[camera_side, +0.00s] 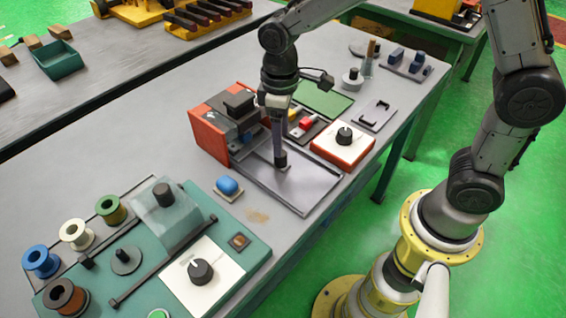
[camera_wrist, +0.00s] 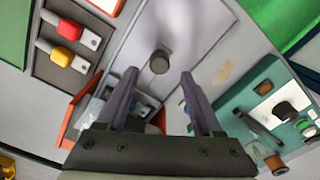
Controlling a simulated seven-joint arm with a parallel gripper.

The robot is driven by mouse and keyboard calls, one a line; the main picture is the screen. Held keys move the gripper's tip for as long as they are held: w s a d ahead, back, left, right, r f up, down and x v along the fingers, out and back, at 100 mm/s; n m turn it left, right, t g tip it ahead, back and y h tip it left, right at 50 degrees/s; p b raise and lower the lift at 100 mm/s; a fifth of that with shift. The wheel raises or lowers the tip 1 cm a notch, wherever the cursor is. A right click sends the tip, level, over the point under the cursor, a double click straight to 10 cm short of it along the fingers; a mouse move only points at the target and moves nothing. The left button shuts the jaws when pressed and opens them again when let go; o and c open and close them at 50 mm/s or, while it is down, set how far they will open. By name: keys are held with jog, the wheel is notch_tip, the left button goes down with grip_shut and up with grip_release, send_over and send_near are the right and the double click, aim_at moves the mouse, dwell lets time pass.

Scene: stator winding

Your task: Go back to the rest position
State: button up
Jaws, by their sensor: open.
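My gripper (camera_side: 279,146) points down over the grey tray (camera_side: 318,190) in the middle of the bench. In the wrist view my gripper (camera_wrist: 159,74) has its two fingers wide apart with nothing between them. A small dark cylinder (camera_side: 281,160) stands on the tray just below the fingertips. In the wrist view the cylinder (camera_wrist: 159,64) shows just beyond the fingertips, in line with the gap. I cannot tell the exact height of the fingertips above it. The far finger is mostly hidden in the side view.
An orange-sided machine (camera_side: 208,132) stands close to the left of my gripper. An orange-and-white knob box (camera_side: 343,146) is to the right. A teal winding station (camera_side: 140,250) with several spools is at the front left. A blue button (camera_side: 228,186) sits between.

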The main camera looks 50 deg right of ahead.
jog(key=shift+d, duration=0.1)
jog(key=s+d+r+m+t, duration=0.1)
jog(key=s+d+r+t, duration=0.15)
jog(key=r, duration=0.35)
jog(key=s+d+r+m+t, duration=0.1)
jog(key=s+d+r, duration=0.25)
jog(key=r, duration=0.35)
jog(key=s+d+f+m+t, duration=0.1)
jog(key=s+d+m+t, duration=0.1)
jog(key=s, duration=1.1)
jog(key=shift+d+f+m, duration=0.15)
jog(key=shift+d+m, duration=0.75)
jog(key=shift+m, duration=0.1)
